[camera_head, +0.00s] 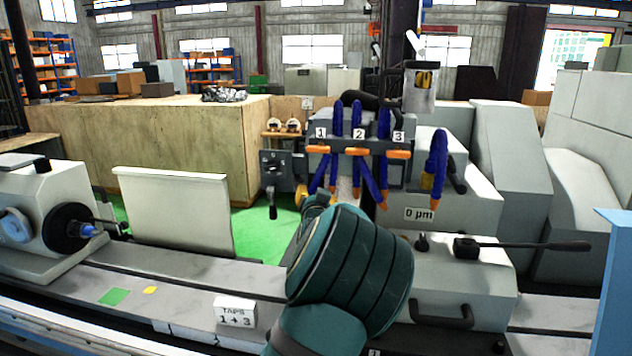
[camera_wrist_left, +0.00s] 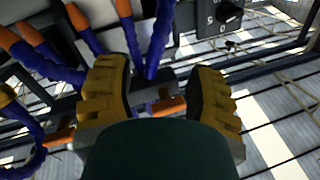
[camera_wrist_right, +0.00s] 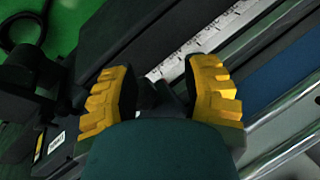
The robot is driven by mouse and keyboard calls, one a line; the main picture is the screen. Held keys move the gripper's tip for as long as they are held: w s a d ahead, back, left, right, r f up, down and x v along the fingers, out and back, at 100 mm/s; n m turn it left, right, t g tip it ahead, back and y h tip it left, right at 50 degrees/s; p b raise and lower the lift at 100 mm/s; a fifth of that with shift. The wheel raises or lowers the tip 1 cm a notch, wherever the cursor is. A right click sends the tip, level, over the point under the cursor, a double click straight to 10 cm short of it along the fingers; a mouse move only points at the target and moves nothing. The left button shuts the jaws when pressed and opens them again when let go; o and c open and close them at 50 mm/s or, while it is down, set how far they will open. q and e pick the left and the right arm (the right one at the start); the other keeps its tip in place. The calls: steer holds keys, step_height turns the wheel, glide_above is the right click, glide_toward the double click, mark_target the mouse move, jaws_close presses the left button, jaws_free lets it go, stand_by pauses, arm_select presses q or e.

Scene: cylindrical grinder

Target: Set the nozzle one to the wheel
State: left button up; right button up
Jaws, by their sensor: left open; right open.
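Blue segmented hoses with orange fittings and nozzle ends hang from the grey wheel head, under labels 1, 2 and 3. Nozzle one's hose (camera_head: 322,172) is the left one, below label 1. A pale surface that may be the wheel (camera_head: 344,190) is partly hidden behind the hoses. My left gripper (camera_head: 306,196) is just below and left of nozzle one, mostly hidden by its own wrist. In the left wrist view it is open (camera_wrist_left: 158,98), with a blue hose (camera_wrist_left: 158,45) and an orange fitting (camera_wrist_left: 171,106) beyond the gap. My right gripper (camera_wrist_right: 163,93) is open.
A "TAPS 1→3" sign (camera_head: 236,312) stands on the machine bed. A pale guard plate (camera_head: 175,210) and the workhead (camera_head: 40,215) are at left. A black lever (camera_head: 520,245) juts out at right. A ruler scale (camera_wrist_right: 190,52) lies beyond the right fingers.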

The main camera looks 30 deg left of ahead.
mark_target(316, 183)
arm_select(q)
steer(key=p+x, duration=0.1)
steer(key=x, duration=0.9)
steer(key=shift+w+f+p, duration=0.1)
steer(key=shift+p, duration=0.25)
jaws_close()
